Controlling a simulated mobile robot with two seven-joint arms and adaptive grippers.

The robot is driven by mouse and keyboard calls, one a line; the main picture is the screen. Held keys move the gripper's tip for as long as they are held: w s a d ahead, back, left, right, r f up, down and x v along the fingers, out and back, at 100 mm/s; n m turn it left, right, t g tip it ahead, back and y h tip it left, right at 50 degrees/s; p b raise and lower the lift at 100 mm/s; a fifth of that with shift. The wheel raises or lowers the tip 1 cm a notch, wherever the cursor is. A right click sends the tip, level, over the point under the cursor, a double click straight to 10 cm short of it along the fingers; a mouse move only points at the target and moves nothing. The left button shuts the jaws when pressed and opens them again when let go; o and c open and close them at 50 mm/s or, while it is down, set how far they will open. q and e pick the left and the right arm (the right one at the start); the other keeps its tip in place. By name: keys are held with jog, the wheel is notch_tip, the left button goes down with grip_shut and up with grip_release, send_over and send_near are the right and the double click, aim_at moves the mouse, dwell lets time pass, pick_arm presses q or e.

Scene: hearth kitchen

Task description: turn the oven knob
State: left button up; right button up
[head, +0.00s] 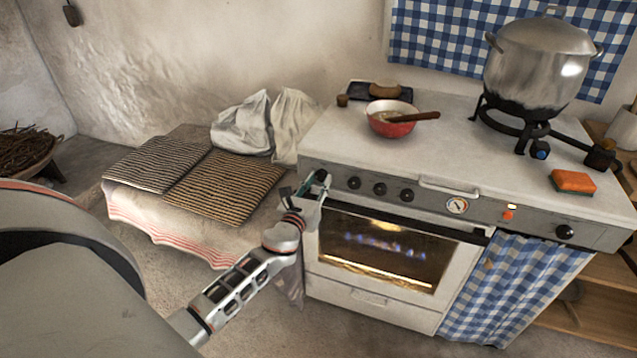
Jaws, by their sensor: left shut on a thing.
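The white stove (450,150) has a grey front panel with a row of black knobs. The leftmost oven knob (322,175) is at the panel's left end, partly hidden by my left gripper (314,184). That gripper reaches in from the lower left and is shut on this knob. To its right are more black knobs, the nearest one (354,183) being free. The oven window (385,250) below shows blue flames and a warm glow inside. The knob's exact angle cannot be made out. My right gripper is not in view.
A red bowl (391,127) with a wooden spoon stands on the stove top. A large metal pot (540,65) sits on a burner at the right, near an orange sponge (573,181). Striped cushions (225,185) lie on a cloth-covered bench left of the stove.

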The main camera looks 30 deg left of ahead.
pick_arm(q)
jog(key=n, duration=0.2)
jog(key=shift+n, duration=0.3)
jog(key=n, duration=0.2)
jog(key=shift+n+b, duration=0.35)
jog(key=shift+n, duration=0.45)
jog(key=n, duration=0.5)
jog(key=shift+d+r, duration=0.1)
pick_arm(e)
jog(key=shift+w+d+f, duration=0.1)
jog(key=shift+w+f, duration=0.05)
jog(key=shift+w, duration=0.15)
pick_arm(q)
jog(key=shift+n, duration=0.4)
jog(key=o, duration=1.1)
jog(key=shift+s, duration=0.1)
